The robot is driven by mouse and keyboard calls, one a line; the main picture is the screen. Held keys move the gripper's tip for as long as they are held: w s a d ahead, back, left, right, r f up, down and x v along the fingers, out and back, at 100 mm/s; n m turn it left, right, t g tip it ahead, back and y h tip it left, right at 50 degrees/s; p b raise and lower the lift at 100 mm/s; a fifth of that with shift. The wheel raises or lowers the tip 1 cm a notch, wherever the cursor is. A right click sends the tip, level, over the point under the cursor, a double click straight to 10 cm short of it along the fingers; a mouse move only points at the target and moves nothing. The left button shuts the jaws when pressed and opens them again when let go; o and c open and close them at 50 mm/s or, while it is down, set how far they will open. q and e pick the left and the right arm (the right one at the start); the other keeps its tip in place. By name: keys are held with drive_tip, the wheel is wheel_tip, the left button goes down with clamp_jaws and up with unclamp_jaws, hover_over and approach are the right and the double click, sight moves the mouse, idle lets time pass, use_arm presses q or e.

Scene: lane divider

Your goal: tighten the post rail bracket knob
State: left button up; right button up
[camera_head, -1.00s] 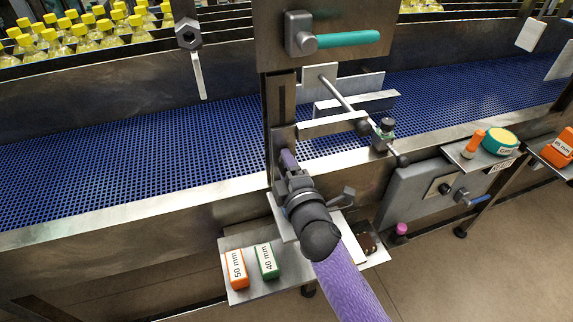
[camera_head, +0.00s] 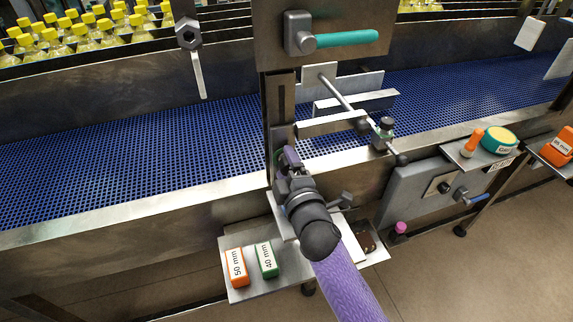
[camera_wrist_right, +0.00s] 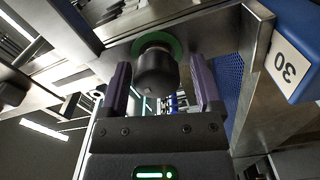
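A black round knob (camera_wrist_right: 157,75) with a green ring behind it shows in the right wrist view, on the metal post bracket. In the head view the post (camera_head: 280,105) rises from the conveyor's near edge, and my gripper mostly hides the knob there. My right gripper (camera_head: 287,157) is at the post's lower part. Its two purple fingers (camera_wrist_right: 160,64) stand on either side of the knob, with a visible gap on both sides, so it is open. My left gripper is not in view.
A teal handle (camera_head: 348,38) sits on the plate above. A rail rod with a small dark clamp knob (camera_head: 387,124) is to the right. Orange and green blocks (camera_head: 266,260) lie on the lower shelf. The blue conveyor belt (camera_head: 130,150) is clear near the post.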

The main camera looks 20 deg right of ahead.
drive_tip(key=shift+r, duration=0.1)
drive_tip(key=shift+s, duration=0.1)
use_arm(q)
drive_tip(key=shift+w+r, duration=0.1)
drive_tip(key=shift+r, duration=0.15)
use_arm(e)
drive_tip(key=s, duration=0.9)
drive_tip(key=shift+s+d, duration=0.15)
drive_tip(key=shift+s, duration=0.15)
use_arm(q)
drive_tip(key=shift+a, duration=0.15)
